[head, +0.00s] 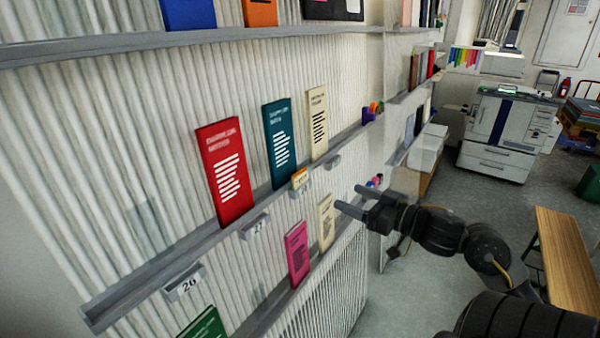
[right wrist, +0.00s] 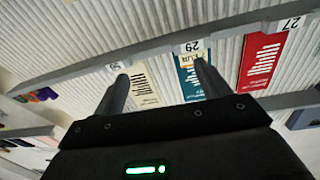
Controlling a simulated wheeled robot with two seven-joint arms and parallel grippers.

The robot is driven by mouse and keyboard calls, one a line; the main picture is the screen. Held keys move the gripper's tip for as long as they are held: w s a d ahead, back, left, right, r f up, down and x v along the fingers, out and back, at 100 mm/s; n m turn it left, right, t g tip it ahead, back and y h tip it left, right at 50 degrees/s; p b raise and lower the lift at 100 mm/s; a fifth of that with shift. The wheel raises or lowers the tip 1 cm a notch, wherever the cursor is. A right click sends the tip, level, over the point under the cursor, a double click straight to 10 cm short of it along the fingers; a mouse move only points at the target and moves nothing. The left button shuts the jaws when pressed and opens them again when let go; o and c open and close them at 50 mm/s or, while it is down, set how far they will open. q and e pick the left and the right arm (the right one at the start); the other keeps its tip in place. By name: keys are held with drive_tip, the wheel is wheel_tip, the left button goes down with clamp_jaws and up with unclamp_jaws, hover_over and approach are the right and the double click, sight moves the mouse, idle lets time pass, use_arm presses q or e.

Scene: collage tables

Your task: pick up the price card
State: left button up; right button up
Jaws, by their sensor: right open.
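The price card (head: 300,177) is small and yellow-orange. It stands on the middle shelf ledge, in front of the foot of the teal book (head: 280,140). In the right wrist view, the card (right wrist: 188,61) appears upside down beside the tag marked 29, close to the tip of one finger. My right gripper (head: 349,197) is open and empty, with its two fingers pointing at the shelf wall, right of and a little below the card. The fingers also show in the right wrist view (right wrist: 161,72). My left gripper is not in view.
A red book (head: 224,172) and a cream book (head: 317,122) stand on the same ledge (head: 150,275). A pink book (head: 297,253) and another cream one (head: 326,221) stand on the shelf below. A copier (head: 508,132) and a wooden bench (head: 566,258) are farther right.

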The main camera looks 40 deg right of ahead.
drive_tip(key=s+a+r+n+y, duration=0.1)
drive_tip(key=s+a+r+n, duration=0.1)
drive_tip(key=a+r, duration=0.25)
drive_tip(key=b, duration=0.1)
approach(301, 174)
drive_tip(key=shift+w, duration=1.55)
drive_tip(key=x, duration=0.2)
drive_tip(key=p+x, duration=0.1)
drive_tip(key=x, duration=0.1)
drive_tip(key=shift+w+a+r, duration=0.1)
drive_tip(key=shift+a, duration=0.35)
drive_tip(key=shift+w+a, duration=0.1)
drive_tip(key=shift+w, duration=0.15)
drive_tip(key=shift+s, duration=0.1)
drive_tip(key=c, duration=1)
